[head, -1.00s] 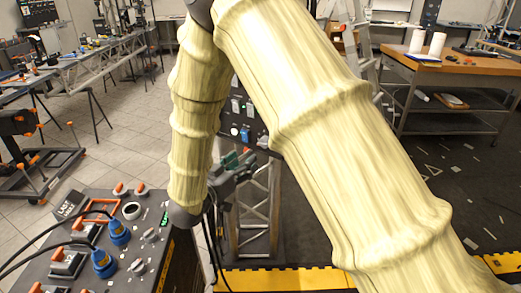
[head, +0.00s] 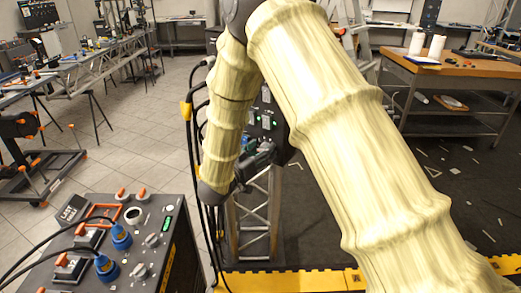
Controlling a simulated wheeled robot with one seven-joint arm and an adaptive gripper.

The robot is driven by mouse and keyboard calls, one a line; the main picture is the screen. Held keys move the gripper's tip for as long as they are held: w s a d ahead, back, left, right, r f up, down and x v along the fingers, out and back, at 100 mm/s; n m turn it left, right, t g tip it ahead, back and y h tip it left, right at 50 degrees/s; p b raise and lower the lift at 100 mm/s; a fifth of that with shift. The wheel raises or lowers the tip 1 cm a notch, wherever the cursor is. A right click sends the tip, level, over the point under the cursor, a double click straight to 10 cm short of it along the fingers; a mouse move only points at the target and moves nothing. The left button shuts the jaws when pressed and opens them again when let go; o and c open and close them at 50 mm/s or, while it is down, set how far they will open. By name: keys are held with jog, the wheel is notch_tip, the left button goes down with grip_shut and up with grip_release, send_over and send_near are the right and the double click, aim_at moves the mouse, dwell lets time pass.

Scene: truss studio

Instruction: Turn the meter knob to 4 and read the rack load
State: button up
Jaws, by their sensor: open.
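My gripper (head: 262,155) is partly hidden behind my own arm, near the middle of the head view. It is in front of a dark panel (head: 266,122) with pale switches or sockets on a truss stand. My arm covers much of that panel. A dark control box (head: 187,262) stands at the lower left, apart from my gripper. Its top has grey knobs (head: 152,240), a small green-lit display (head: 167,224) and blue plugs (head: 121,237). I cannot tell which knob is the meter knob, nor read any number.
The truss stand (head: 254,225) rises behind a yellow and black floor edge (head: 305,280). Black cables hang beside my arm. A wooden-topped workbench (head: 440,66) stands at the back right. Long truss tables (head: 85,70) are at the back left. Tiled floor lies open between.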

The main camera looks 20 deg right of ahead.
jog(key=shift+d, duration=0.1)
jog(key=shift+c, duration=0.4)
jog(key=c, duration=0.9)
jog(key=shift+c, duration=0.2)
jog(key=shift+f+b, duration=0.1)
jog(key=shift+b, duration=0.25)
jog(key=m+b, duration=0.8)
jog(key=b, duration=0.1)
jog(key=m+b, duration=0.7)
jog(key=b, duration=0.3)
jog(key=m+b, duration=0.8)
jog(key=b, duration=0.1)
jog(key=shift+s+d+f+m, duration=0.15)
jog(key=shift+f+m, duration=0.15)
jog(key=shift+r+b, duration=0.1)
jog(key=shift+b, duration=0.35)
